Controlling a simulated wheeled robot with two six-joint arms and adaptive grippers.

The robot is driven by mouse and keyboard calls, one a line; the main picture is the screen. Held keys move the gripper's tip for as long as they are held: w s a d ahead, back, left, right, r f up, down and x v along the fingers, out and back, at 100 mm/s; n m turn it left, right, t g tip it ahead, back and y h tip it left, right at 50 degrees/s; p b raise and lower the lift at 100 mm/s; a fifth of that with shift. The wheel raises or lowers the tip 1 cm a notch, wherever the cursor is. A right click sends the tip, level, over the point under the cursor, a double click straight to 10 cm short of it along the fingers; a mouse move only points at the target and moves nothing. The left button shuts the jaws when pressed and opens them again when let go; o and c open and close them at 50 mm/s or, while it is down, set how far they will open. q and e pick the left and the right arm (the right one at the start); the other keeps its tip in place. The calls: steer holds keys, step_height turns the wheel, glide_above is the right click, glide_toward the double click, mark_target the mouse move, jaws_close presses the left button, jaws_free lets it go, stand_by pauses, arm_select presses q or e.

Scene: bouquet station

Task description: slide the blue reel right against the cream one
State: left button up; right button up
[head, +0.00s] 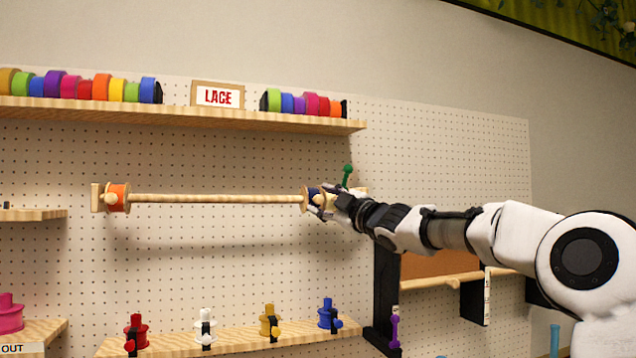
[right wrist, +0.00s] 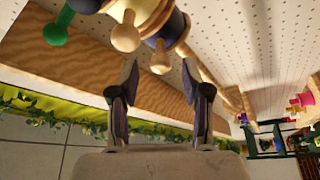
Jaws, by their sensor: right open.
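The blue reel (head: 313,192) is on the wooden rod (head: 220,198), near its right end. In the right wrist view the blue reel (right wrist: 176,28) shows dark, with a pale wooden knob (right wrist: 160,58). The cream reel (right wrist: 147,10) sits beside it with its own knob (right wrist: 125,38); in the head view my gripper largely hides it. I cannot tell whether the two reels touch. My right gripper (head: 322,203) is at the blue reel. Its fingers (right wrist: 159,72) are open, with the blue reel's knob between or just beyond their tips. My left gripper is not in view.
An orange reel (head: 117,197) is at the rod's left end. A green knob (head: 347,170) stands close above my right gripper. The upper shelf (head: 180,115) holds ribbon rolls and a LACE sign (head: 218,95). A lower shelf (head: 235,340) holds several spools. The rod's middle is clear.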

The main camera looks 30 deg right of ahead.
mark_target(313, 199)
steer(key=x, duration=0.2)
steer(key=shift+w+d+f+p, duration=0.1)
steer(key=shift+w+p, duration=0.25)
steer(key=shift+w, duration=0.05)
steer(key=shift+s, duration=0.15)
jaws_close()
steer(key=shift+s+d+r+p, duration=0.1)
steer(key=shift+d+r+p, duration=0.15)
steer(key=shift+p, duration=0.2)
steer(key=shift+f, duration=0.2)
steer(key=shift+c, duration=0.2)
jaws_free()
steer(key=shift+o, duration=0.2)
steer(key=shift+d, duration=0.1)
steer(key=shift+f, duration=0.1)
